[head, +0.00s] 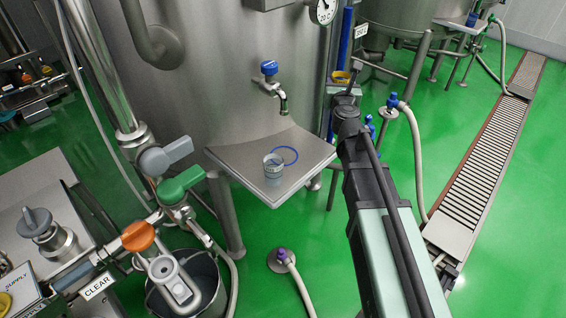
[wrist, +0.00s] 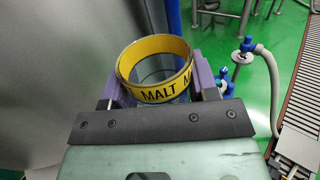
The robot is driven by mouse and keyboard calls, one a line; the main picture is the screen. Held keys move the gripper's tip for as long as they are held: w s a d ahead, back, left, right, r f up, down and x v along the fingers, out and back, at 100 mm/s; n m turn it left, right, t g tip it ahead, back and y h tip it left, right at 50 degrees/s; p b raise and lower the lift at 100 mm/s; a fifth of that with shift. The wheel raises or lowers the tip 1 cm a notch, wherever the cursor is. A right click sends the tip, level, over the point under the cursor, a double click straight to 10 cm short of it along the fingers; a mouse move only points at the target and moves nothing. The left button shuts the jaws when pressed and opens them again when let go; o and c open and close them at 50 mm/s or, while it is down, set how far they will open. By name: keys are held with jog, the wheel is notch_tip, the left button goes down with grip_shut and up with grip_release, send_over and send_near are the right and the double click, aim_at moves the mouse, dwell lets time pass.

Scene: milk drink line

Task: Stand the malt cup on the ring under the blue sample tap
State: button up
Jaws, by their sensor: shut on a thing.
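The malt cup (wrist: 158,92), clear with a yellow band lettered MALT, is upright between the purple fingers of my gripper (wrist: 158,82), which is shut on it. In the head view its yellow rim (head: 341,77) shows above my gripper (head: 346,98), right of the blue sample tap (head: 269,68) and higher than the steel shelf (head: 240,160). The blue ring (head: 291,150) lies on that shelf below the tap spout. Another clear cup (head: 273,170) stands on the shelf at the ring's front left and hides part of it. I cannot tell whether they touch.
The steel tank (head: 200,90) rises directly behind the shelf. A hose with a blue fitting (head: 393,101) stands right of my arm. Valves with green (head: 181,186) and orange (head: 138,236) handles crowd the left. The shelf's right part is clear.

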jog(key=s+a+f+n+g+y+b, duration=0.3)
jog(key=s+a+n+y, duration=0.15)
jog(key=a+y, duration=0.3)
jog(key=s+a+f+n+g+y+b, duration=0.2)
jog(key=s+a+f+n+g+y, duration=0.15)
jog(key=a+n+y, duration=0.4)
jog(key=f+b, duration=0.3)
jog(key=f+m+b, duration=0.1)
jog(key=f+b, duration=0.2)
jog(key=a+f+m+h+b, duration=0.1)
jog(key=f+b, duration=0.2)
jog(key=shift+s+t, duration=0.25)
jog(key=shift+s, duration=0.15)
jog(key=shift+r, duration=0.35)
jog(key=shift+f, duration=0.25)
jog(key=o, duration=1)
jog(key=shift+r, duration=0.1)
